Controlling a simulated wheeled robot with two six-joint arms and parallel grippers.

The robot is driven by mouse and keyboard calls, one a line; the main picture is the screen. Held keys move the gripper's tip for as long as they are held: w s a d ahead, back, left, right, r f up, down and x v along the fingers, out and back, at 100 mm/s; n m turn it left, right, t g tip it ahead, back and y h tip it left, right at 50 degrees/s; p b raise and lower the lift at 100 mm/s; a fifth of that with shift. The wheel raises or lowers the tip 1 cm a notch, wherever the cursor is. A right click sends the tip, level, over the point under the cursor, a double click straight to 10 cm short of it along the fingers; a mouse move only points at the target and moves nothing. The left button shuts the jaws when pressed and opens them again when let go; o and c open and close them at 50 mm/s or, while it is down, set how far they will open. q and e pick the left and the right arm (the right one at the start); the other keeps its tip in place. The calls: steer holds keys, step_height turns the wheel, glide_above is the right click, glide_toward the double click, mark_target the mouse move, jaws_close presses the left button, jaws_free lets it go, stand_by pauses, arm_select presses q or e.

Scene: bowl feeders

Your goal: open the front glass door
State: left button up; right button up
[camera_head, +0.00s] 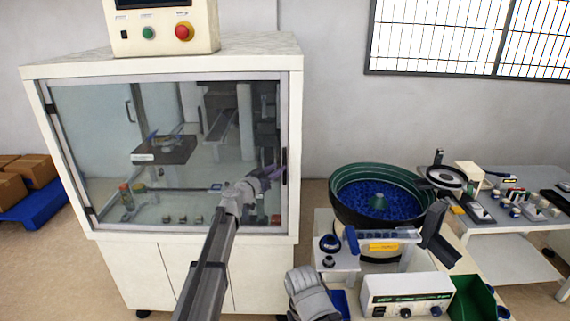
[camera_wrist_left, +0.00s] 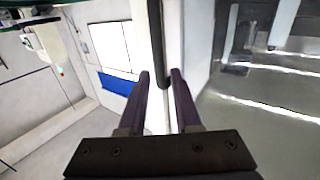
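The front glass door (camera_head: 100,130) of the white cabinet looks closed, hinged at its left edge. Its dark vertical handle (camera_head: 284,166) is at the right edge of the door. My left gripper (camera_head: 277,172) is in front of the glass beside the handle. In the left wrist view the left gripper (camera_wrist_left: 161,76) is open, with one purple-grey finger on either side of the dark handle bar (camera_wrist_left: 158,40). The bar's lower end lies between the fingertips, with gaps visible; I cannot tell its exact depth. My right gripper is not in view.
A control box (camera_head: 160,30) with a red button sits on the cabinet. A bowl feeder (camera_head: 345,210) and a white controller (camera_head: 408,295) stand to the right. Boxes sit on a blue pallet (camera_head: 40,207) at left.

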mark_target(284, 180)
arm_select(q)
steer(key=x, duration=0.5)
steer(key=shift+w+d, duration=0.15)
steer(key=shift+w, duration=0.05)
steer(key=shift+c, duration=0.2)
jaws_close()
stand_by(0.9)
